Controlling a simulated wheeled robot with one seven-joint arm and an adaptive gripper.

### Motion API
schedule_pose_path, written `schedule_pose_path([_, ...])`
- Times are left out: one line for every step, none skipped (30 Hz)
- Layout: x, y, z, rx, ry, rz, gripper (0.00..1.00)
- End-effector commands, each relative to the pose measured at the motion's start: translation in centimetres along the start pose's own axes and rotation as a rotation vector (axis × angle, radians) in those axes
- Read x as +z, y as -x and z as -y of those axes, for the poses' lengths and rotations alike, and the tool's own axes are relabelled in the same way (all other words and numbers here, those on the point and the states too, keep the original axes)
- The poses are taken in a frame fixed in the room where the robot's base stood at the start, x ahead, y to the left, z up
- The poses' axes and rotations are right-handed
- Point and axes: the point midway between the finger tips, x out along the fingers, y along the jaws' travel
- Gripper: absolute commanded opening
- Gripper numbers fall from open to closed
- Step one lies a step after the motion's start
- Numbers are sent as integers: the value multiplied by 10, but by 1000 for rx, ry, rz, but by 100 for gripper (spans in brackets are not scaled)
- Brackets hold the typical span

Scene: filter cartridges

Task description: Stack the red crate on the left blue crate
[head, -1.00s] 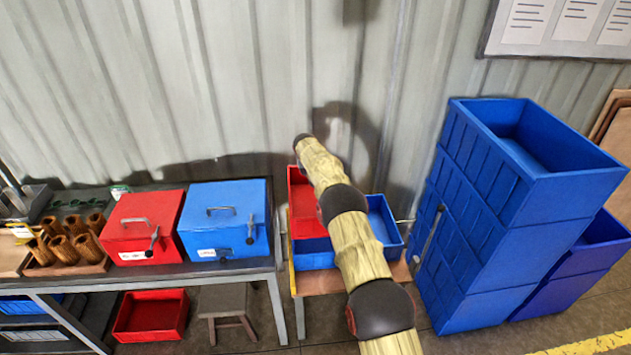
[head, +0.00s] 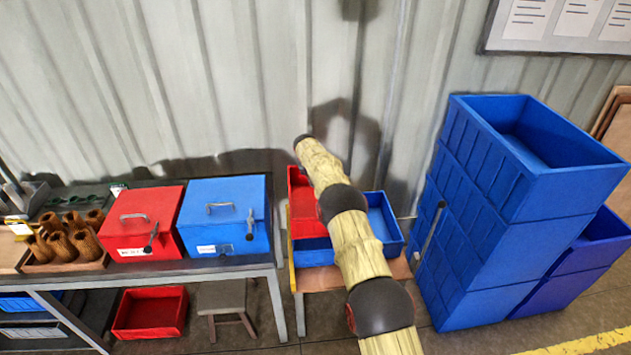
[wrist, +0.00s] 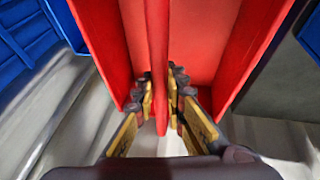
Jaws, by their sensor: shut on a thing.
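The red crate (head: 303,212) is at the left part of the blue crate area on a low stand, in the head view. My arm hides much of it. A blue wall (head: 314,253) shows below it and an open blue crate (head: 386,222) shows to its right; I cannot tell whether these are one crate or two. In the wrist view my gripper (wrist: 160,100) is shut on a thin upright wall of the red crate (wrist: 205,45). Blue shows at the upper left (wrist: 22,40) and at the right edge. Whether the red crate rests on the blue is hidden.
A tall stack of blue crates (head: 480,220) stands close on the right. A bench on the left holds a red box (head: 140,225), a blue box (head: 224,218) and brown cartridges (head: 68,240). Another red crate (head: 150,312) lies below. The corrugated wall (head: 250,80) is behind.

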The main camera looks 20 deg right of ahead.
Motion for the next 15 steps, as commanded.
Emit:
schedule_pose_path([-2, 1, 0, 0, -1, -4, 0])
schedule_pose_path([-1, 0, 0, 0, -1, -4, 0])
schedule_pose_path([-1, -1, 0, 0, -1, -4, 0])
schedule_pose_path([-1, -1, 0, 0, -1, -4, 0])
schedule_pose_path([-1, -2, 0, 0, -1, -4, 0])
schedule_pose_path([0, -2, 0, 0, -1, -4, 0])
schedule_pose_path([0, -3, 1, 0, -1, -4, 0])
schedule_pose_path([0, -4, 1, 0, -1, -4, 0])
schedule_pose_path([0, -4, 1, 0, -1, -4, 0])
schedule_pose_path([1, -5, 1, 0, -1, -4, 0])
schedule_pose_path([1, -6, 1, 0, -1, -4, 0])
schedule_pose_path([1, -6, 1, 0, -1, -4, 0])
schedule_pose_path([1, -7, 2, 0, -1, -4, 0])
schedule_pose_path([2, -7, 2, 0, -1, -4, 0])
schedule_pose_path([2, -8, 2, 0, -1, -4, 0])
